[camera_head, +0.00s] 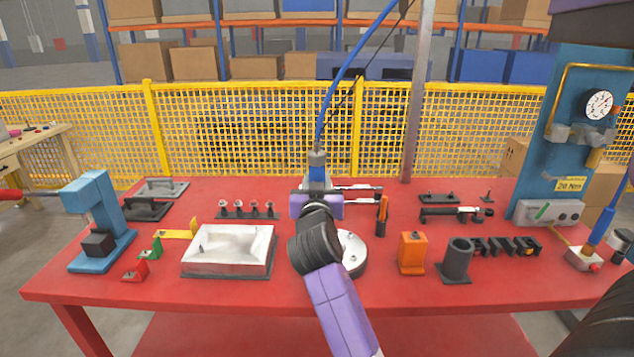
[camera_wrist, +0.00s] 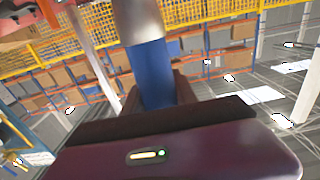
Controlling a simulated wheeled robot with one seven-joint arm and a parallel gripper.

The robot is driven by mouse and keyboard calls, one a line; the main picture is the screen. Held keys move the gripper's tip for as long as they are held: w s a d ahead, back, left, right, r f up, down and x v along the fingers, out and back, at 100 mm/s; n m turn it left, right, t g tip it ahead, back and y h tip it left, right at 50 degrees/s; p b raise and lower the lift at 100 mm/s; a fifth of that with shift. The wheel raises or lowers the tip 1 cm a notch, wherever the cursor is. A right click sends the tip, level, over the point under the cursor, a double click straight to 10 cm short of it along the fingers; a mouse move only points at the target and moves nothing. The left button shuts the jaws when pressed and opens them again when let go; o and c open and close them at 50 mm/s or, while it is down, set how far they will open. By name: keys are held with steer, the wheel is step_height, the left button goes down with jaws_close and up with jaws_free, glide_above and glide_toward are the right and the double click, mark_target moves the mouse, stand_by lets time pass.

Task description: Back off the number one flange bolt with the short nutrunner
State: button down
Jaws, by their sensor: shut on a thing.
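My gripper (camera_head: 317,190) is above the middle of the red table and is shut on a nutrunner (camera_head: 317,168) with a blue body and a grey metal end. A blue hose rises from its top. In the wrist view the nutrunner (camera_wrist: 152,70) stands up between the dark fingers (camera_wrist: 160,112). Its lower end is hidden behind my gripper and wrist in the head view. A round silver flange (camera_head: 354,262) lies on the table, mostly covered by my arm. I cannot make out its bolts or which is number one.
A silver tray (camera_head: 225,265) is left of my arm. An orange block (camera_head: 412,253) and a dark cup (camera_head: 457,262) stand right. A blue press (camera_head: 100,215) is at the far left, a blue gauge panel (camera_head: 570,130) at the right. A grey post (camera_head: 416,100) rises behind.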

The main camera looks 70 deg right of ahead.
steer(key=shift+f+b, duration=0.95)
steer(key=shift+f, duration=0.3)
stand_by(1.3)
steer(key=shift+r+p, duration=2)
steer(key=shift+r, duration=0.85)
